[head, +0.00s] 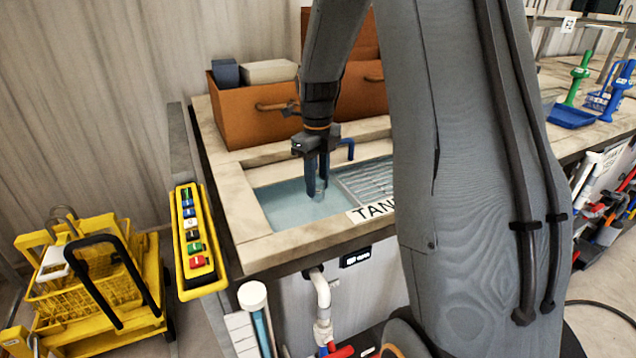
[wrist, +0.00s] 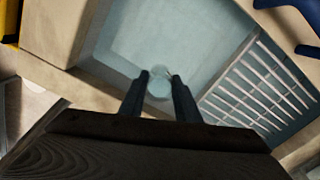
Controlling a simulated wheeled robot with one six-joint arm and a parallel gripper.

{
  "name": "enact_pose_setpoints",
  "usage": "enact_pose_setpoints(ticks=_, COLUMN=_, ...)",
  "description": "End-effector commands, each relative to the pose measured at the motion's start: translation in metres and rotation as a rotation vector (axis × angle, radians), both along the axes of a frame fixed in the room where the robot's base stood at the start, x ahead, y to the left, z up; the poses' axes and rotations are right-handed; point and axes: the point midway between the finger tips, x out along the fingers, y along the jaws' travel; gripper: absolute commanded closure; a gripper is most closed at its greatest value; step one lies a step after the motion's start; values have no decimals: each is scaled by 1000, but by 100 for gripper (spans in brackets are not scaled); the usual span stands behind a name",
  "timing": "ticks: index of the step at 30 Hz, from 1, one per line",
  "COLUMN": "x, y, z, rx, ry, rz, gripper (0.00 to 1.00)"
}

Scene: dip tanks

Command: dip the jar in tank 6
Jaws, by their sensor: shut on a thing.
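My gripper (head: 317,188) points down over the open basin of a tank (head: 275,244), its fingertips at the pale blue liquid. In the wrist view my gripper (wrist: 160,80) is shut on a pale, see-through round jar (wrist: 159,88) between its fingertips. The jar shows against the liquid, apart from the basin walls, and seems at or in it; how deep, I cannot tell. In the head view the jar is hardly visible. The tank's label (head: 370,212) reads "TAN", and my arm hides its number.
A brown box (head: 245,118) stands at the back. A yellow button panel (head: 197,235) hangs at the left edge. A yellow cart (head: 95,285) stands on the floor left.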

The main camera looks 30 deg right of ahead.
Motion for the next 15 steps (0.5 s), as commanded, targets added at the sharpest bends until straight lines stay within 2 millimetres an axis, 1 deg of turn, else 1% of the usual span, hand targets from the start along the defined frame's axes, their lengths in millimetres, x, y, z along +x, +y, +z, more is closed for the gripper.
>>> enact_pose_setpoints(ticks=15, x=1, y=0, z=48, rx=-1, ry=-4, rz=0, gripper=92)
